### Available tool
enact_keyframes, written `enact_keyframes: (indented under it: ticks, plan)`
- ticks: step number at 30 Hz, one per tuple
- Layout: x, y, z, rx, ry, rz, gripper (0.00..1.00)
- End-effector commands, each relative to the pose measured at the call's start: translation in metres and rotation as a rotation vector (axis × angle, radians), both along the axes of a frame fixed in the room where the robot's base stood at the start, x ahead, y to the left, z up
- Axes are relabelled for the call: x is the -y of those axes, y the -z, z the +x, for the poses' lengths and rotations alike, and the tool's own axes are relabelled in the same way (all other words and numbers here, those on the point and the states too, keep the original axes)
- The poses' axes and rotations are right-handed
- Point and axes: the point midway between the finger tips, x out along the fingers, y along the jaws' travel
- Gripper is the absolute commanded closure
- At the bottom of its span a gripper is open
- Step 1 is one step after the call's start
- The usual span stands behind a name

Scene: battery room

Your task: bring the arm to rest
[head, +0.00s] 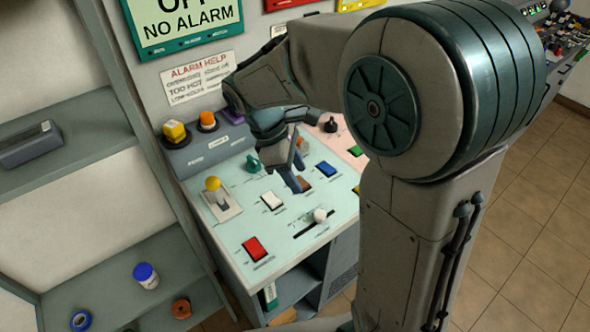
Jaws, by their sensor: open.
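My gripper (292,170) hangs over the sloped control panel (225,239), among its switches. Its fingers look apart and hold nothing that I can see. An orange-brown rocker switch (306,185) lies right by the fingertips; I cannot tell whether they touch it. My arm (420,90) is bent, with its large joint filling the right of the head view and hiding part of the panel.
The panel also has a red switch (255,249), a white switch (271,201), a yellow-knobbed lever (214,184) and a white-knobbed slider (319,215). Shelves (75,163) stand at left, holding a blue-lidded jar (146,275). Tiled floor (530,215) is open at right.

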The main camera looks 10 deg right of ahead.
Motion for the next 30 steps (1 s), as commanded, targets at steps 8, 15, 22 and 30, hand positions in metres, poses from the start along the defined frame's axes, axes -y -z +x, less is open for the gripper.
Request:
enact_keyframes:
  ticks: [8, 15, 22, 30]
  plan:
    - [-0.001, -0.002, 0.0, 0.0, 0.0, 0.0, 0.52]
    - [-0.001, -0.002, 0.0, 0.0, 0.0, 0.0, 0.52]
    - [0.012, -0.012, -0.015, 0.079, 0.13, 0.039, 0.52]
    - [0.044, -0.028, -0.067, 0.332, 0.611, 0.194, 0.52]
